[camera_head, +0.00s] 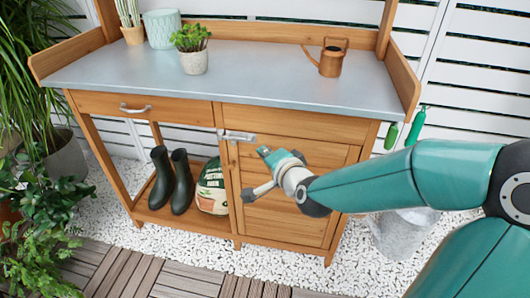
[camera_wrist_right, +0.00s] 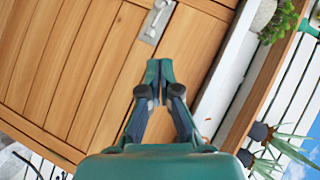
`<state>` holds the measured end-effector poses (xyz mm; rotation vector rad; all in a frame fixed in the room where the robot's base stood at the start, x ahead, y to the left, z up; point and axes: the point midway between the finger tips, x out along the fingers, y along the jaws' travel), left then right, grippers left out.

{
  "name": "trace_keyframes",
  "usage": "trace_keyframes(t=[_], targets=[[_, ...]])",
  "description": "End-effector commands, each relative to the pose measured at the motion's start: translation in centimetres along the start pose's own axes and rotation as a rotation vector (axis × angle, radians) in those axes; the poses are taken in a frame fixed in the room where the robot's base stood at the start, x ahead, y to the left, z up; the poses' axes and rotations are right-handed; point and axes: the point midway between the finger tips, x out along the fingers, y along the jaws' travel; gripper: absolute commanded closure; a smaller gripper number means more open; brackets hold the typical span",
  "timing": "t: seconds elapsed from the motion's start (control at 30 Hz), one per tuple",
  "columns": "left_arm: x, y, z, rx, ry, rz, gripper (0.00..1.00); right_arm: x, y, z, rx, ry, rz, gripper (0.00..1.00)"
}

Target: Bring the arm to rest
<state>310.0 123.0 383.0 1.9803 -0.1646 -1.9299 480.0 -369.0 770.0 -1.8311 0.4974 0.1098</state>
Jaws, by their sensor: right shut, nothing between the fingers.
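My right gripper (camera_head: 267,153) is in front of the wooden cabinet door of the potting bench, just below and right of the metal door handle (camera_head: 238,137). In the right wrist view, the gripper's fingertips (camera_wrist_right: 159,70) are together with nothing between them. The handle shows above them in that view (camera_wrist_right: 155,20), apart from the fingertips in the picture. My right arm comes in from the right, bent, in front of the bench. My left gripper is not in view.
The bench's grey top (camera_head: 260,85) holds a copper watering can (camera_head: 331,61), a succulent pot (camera_head: 194,62) and other pots. Dark boots (camera_head: 181,181) and a bag (camera_head: 212,188) stand on the lower shelf. Plants crowd the left.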

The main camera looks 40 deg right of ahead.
Motion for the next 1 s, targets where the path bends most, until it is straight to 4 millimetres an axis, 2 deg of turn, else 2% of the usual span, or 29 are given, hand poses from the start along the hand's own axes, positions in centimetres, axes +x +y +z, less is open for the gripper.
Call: trace_keyframes(t=[0.43, 0.57, 0.67, 0.77, 0.87, 1.0], targets=[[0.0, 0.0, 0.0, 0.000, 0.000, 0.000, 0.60, 0.1, -0.1, 0.1, -0.001, -0.002, -0.002, 1.00], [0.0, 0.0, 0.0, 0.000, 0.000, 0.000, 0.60, 0.7, 0.9, 1.3, -0.007, -0.029, 0.024, 1.00], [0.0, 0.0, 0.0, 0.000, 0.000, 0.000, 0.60, 2.0, 3.2, 3.8, -0.019, -0.082, 0.079, 1.00], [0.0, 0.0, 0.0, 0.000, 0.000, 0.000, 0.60, 3.4, 7.0, 7.8, -0.043, -0.169, 0.167, 1.00], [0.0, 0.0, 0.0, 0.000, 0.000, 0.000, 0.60, 4.1, 12.1, 12.9, -0.090, -0.291, 0.279, 1.00], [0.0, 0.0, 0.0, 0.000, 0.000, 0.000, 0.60, 2.9, 19.7, 20.2, -0.221, -0.500, 0.427, 1.00]])
